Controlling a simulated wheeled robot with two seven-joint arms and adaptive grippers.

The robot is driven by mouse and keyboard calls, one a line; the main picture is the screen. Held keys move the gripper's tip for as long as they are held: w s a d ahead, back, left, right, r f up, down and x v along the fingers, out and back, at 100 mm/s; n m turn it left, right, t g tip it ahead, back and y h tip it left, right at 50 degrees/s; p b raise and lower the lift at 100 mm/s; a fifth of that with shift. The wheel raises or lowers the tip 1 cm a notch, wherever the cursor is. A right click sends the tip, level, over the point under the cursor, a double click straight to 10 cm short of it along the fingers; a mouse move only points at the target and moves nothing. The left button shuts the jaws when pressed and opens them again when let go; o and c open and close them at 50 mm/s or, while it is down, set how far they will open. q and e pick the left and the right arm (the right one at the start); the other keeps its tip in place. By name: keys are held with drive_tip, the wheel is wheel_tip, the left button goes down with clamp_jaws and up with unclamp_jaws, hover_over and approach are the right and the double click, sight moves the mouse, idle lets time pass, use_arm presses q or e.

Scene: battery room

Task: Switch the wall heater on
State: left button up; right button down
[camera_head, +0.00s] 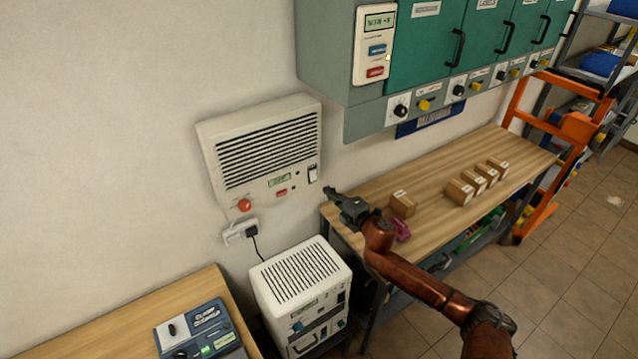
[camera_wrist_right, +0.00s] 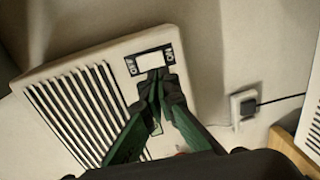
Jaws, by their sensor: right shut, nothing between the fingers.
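The wall heater (camera_head: 235,195) is a white box with a dark slatted grille, mounted on the wall left of the cabinets. Its rocker switch (camera_head: 313,173) is at the right side of its front. In the right wrist view, the switch (camera_wrist_right: 150,61) is a white rocker in a dark frame, with OFF at the left end and ON at the right. My right gripper (camera_head: 331,193) is shut and empty close to the switch. In the right wrist view its fingertips (camera_wrist_right: 153,78) cover the switch's lower edge; I cannot tell if they touch. My left gripper is not in view.
A wall plug (camera_head: 243,231) with a black cord sits below the heater. A white vented unit (camera_head: 300,275) stands beneath. A wooden bench (camera_head: 440,190) with several cartons is at the right, under green cabinets (camera_head: 425,50). A blue device (camera_head: 200,330) lies on a table at lower left.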

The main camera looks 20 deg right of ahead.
sight(314, 180)
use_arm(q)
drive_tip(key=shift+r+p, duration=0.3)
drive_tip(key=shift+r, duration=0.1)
use_arm(e)
drive_tip(key=w, duration=0.4)
drive_tip(key=w+a, duration=0.1)
drive_tip(key=w, duration=0.1)
drive_tip(key=shift+w+f, duration=0.35)
drive_tip(key=shift+f, duration=0.05)
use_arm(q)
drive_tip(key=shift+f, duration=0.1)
